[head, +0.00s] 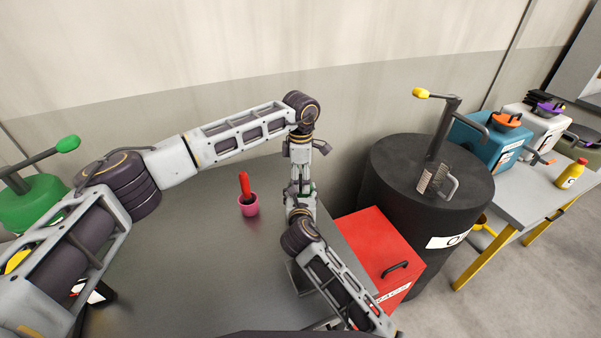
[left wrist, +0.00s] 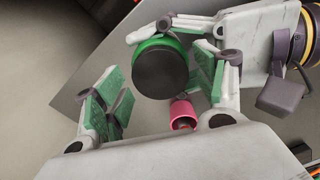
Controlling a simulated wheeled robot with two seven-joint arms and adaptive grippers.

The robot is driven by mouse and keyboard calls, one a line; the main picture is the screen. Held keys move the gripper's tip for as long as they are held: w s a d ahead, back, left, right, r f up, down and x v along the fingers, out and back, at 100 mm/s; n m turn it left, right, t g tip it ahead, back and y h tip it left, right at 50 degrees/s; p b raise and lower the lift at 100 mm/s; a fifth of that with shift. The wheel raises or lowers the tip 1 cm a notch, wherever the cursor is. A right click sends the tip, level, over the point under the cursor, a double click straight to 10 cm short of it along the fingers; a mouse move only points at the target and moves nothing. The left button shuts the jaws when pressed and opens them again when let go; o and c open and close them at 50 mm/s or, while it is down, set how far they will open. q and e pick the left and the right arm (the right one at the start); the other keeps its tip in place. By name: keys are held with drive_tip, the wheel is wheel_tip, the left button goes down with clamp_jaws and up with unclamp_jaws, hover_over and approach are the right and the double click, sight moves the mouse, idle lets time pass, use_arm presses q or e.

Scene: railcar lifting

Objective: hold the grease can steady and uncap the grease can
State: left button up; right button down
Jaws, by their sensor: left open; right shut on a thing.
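The grease can (left wrist: 164,50) shows in the left wrist view as a green body under a round black cap (left wrist: 160,73) that faces the camera. My right gripper (left wrist: 178,35) comes in from the upper right and is shut on the can's body. My left gripper (left wrist: 168,84) is open, with its green-padded fingers apart on either side of the cap; I cannot tell whether they touch it. In the head view, my left gripper (head: 301,172) is above my right gripper (head: 302,194), and the arms hide most of the can.
A pink cup (head: 248,207) with a red-handled tool stands on the grey table (head: 190,270). A red box (head: 375,250) and a black drum (head: 400,190) are to the right. A side table (head: 535,193) holds several containers. The table's middle left is clear.

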sight(301, 180)
use_arm(q)
drive_tip(key=shift+f, duration=0.1)
drive_tip(key=c, duration=1.1)
drive_tip(key=n, duration=0.5)
drive_tip(key=shift+n, duration=2.2)
drive_tip(key=shift+r, duration=1.25)
drive_tip(key=shift+r, duration=1.95)
